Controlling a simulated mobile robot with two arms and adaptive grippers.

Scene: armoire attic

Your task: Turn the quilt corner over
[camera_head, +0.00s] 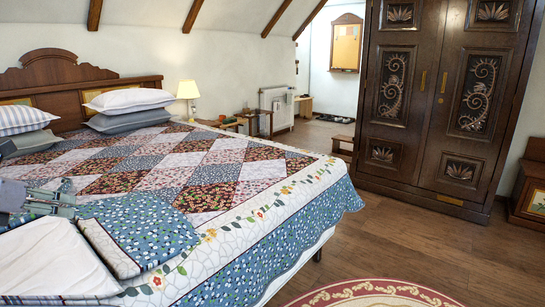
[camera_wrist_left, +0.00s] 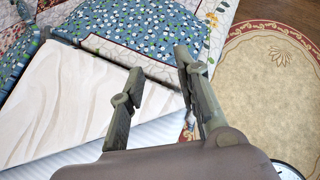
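The patchwork quilt (camera_head: 190,165) covers the bed, with a blue floral border. At the near left its corner is folded back. The folded flap (camera_head: 140,230) shows blue floral cloth, and a plain white area (camera_head: 45,262) lies bare beside it. The flap also shows in the left wrist view (camera_wrist_left: 140,30), above the white area (camera_wrist_left: 65,105). My left gripper (camera_head: 65,197) is over the bed at the left edge of the head view, by the flap. In the wrist view its two fingers (camera_wrist_left: 158,62) stand apart with no cloth visibly pinched between them. My right gripper is not seen.
Pillows (camera_head: 125,105) lie at the carved headboard (camera_head: 60,72). A lit lamp (camera_head: 188,92) stands beyond the bed. A dark armoire (camera_head: 440,100) stands at the right. The wooden floor (camera_head: 420,235) between is clear, with a round rug (camera_head: 370,293) in front.

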